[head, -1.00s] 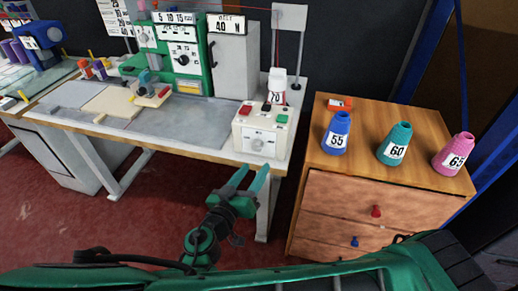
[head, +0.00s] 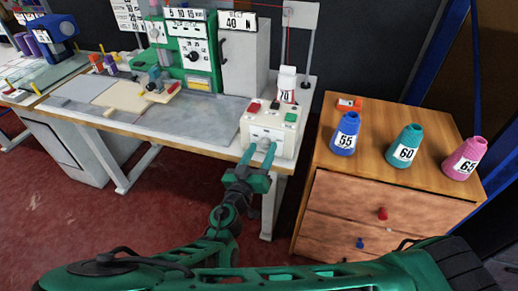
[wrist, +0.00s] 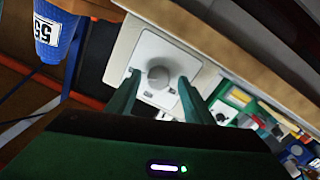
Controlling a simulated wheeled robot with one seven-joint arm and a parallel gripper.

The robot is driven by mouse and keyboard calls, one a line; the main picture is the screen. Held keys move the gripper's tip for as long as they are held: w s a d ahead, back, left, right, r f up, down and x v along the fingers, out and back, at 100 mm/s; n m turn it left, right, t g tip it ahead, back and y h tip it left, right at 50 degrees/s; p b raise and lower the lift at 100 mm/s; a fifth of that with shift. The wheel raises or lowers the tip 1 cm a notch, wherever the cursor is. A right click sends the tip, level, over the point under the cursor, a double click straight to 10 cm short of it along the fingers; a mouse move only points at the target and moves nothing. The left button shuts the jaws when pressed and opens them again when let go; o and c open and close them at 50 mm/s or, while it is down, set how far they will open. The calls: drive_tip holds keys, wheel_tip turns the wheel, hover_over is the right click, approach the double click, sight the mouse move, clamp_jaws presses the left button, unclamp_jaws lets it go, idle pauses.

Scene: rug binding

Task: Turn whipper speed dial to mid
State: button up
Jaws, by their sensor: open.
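The speed dial is a grey round knob (wrist: 158,77) on a pale plate on the front of a cream control box (head: 284,143). The box stands at the right end of the sewing table. My gripper (head: 259,150) is in front of the box, its two green fingers apart and pointing at the dial. In the wrist view the fingers (wrist: 157,92) sit on either side of the knob, with nothing between them that looks gripped. I cannot tell whether they touch it. The fingers partly cover the dial plate in the head view, and its setting is not readable.
A wooden cabinet (head: 400,200) at the right holds blue, teal and pink cones. A green sewing machine (head: 188,50) stands on the table (head: 215,112).

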drive_tip(key=shift+w+d, duration=0.2)
drive_tip(key=shift+w, duration=0.2)
